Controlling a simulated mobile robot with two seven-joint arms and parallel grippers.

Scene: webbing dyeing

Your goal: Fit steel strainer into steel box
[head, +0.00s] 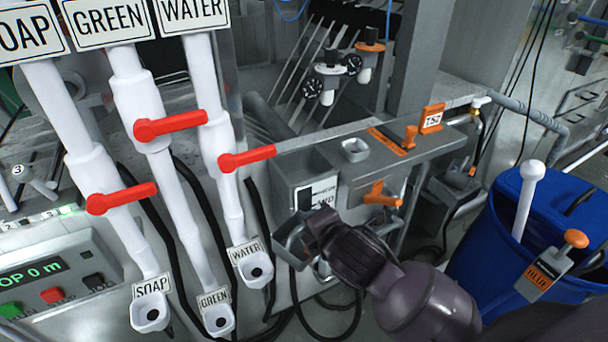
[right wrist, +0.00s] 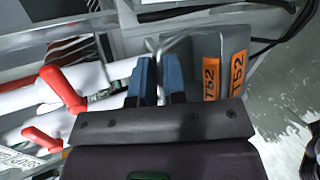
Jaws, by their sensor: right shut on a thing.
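My right gripper (head: 312,226) is at the front of the grey steel box (head: 370,152), below its top. It is shut on a small grey metal piece (head: 289,240), which looks like the steel strainer and sticks out to the left of the jaws. The jaws hide part of it. In the right wrist view, the blue fingers of the right gripper (right wrist: 158,72) have a thin bent metal edge between and beyond them. The box top has a small square opening with a raised rim (head: 355,148). The held piece is outside this opening. My left gripper is not in view.
White pipes with red valve handles (head: 170,126) and labelled spouts (head: 251,268) stand left of the box. A blue bin (head: 490,240) with a white-handled tool stands right.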

